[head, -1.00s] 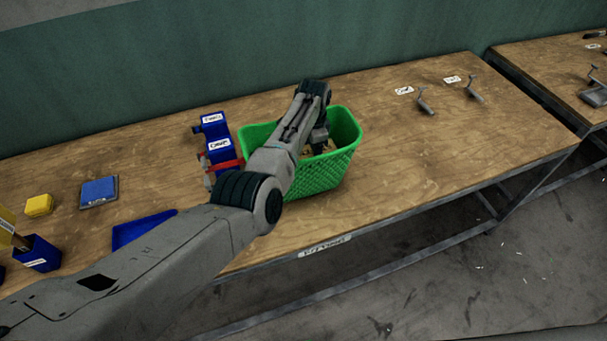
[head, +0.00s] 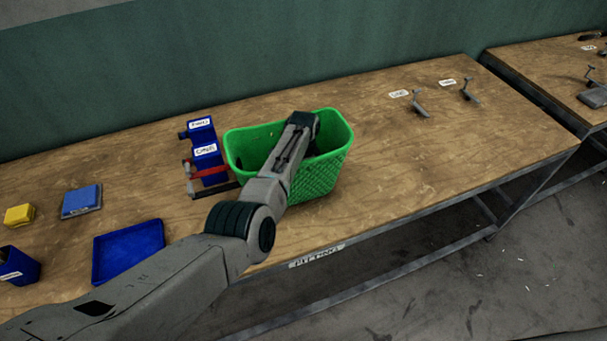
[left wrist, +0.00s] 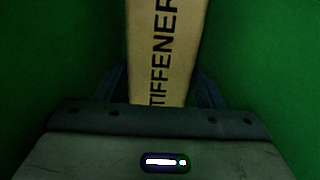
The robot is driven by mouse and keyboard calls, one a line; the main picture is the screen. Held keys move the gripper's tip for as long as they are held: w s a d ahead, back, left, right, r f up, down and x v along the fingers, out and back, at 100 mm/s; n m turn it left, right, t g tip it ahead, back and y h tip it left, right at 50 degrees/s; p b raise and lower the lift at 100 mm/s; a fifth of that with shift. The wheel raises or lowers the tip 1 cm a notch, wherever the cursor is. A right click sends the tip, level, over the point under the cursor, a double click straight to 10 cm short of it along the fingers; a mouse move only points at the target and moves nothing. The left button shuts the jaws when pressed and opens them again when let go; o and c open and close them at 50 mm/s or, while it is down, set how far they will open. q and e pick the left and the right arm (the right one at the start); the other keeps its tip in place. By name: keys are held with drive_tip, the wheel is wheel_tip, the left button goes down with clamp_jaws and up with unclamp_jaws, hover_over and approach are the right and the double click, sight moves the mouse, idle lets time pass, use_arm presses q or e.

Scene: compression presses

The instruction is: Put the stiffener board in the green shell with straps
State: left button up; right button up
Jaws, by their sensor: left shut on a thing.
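The green basket-like shell (head: 325,172) stands on the wooden bench, and no straps can be made out on it. My left arm reaches over its near rim, and the gripper is down inside, hidden in the head view. In the left wrist view, the left gripper (left wrist: 160,88) is shut on the stiffener board (left wrist: 165,45), a tan piece with black lettering reading "TIFFENER". Green walls (left wrist: 60,60) show on both sides of the board there. Whether the board touches the shell's bottom cannot be seen. My right gripper is not in view.
Blue labelled blocks with a red clamp (head: 207,170) stand close left of the shell. A blue tray (head: 128,252), a blue pad (head: 81,200) and a yellow block (head: 19,215) lie further left. The bench (head: 430,170) right of the shell is clear up to small metal hooks (head: 418,103).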

use_arm(q)
drive_tip(key=shift+s+a+f+b, duration=0.1)
drive_tip(key=shift+a+f+b, duration=0.05)
drive_tip(key=shift+f+b, duration=0.15)
drive_tip(key=shift+f, duration=0.25)
drive_tip(key=o, duration=0.8)
drive_tip(key=shift+o, duration=0.2)
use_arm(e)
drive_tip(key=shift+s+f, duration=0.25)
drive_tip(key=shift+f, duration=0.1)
use_arm(q)
drive_tip(key=shift+r, duration=0.15)
